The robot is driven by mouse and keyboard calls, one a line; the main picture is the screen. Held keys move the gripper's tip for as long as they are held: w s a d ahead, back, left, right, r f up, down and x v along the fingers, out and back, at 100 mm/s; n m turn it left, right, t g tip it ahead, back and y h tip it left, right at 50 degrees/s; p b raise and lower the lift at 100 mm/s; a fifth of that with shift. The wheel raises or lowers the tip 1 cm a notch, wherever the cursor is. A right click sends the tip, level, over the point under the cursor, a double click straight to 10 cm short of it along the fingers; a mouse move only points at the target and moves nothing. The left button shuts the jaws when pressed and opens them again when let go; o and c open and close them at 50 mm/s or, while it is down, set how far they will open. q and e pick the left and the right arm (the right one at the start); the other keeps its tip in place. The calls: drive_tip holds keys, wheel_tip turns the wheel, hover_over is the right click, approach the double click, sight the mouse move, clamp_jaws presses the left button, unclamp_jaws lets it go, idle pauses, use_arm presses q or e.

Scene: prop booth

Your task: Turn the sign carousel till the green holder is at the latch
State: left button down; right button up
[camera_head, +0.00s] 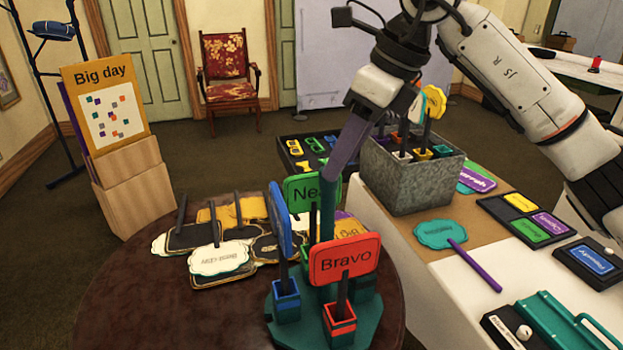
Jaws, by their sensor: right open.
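The sign carousel (370,328) is a teal stand on the round brown table, with a teal centre post (327,208). Its red holder (340,326) is at the front and carries the red "Bravo" sign (345,258). The blue holder (287,302) is front left, with a blue sign (280,222) seen nearly edge-on. A green sign (305,194), partly covered, stands at the back. The green holder is mostly hidden behind the signs, and I cannot make out the latch. My right gripper (338,168) is open, its fingers pointing down at the post top; contact is unclear. My left gripper is out of view.
Several paddle signs (219,259) lie left of the carousel on the round table (140,285). At right, a white table holds a grey metal bin (408,185), a teal paddle (443,234) and sign trays (522,215). A wooden "Big day" stand (136,190) is at left.

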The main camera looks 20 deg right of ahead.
drive_tip(key=p+x, duration=0.1)
drive_tip(key=x, duration=0.9)
drive_tip(key=shift+w, duration=0.2)
drive_tip(key=shift+a, duration=0.1)
clamp_jaws()
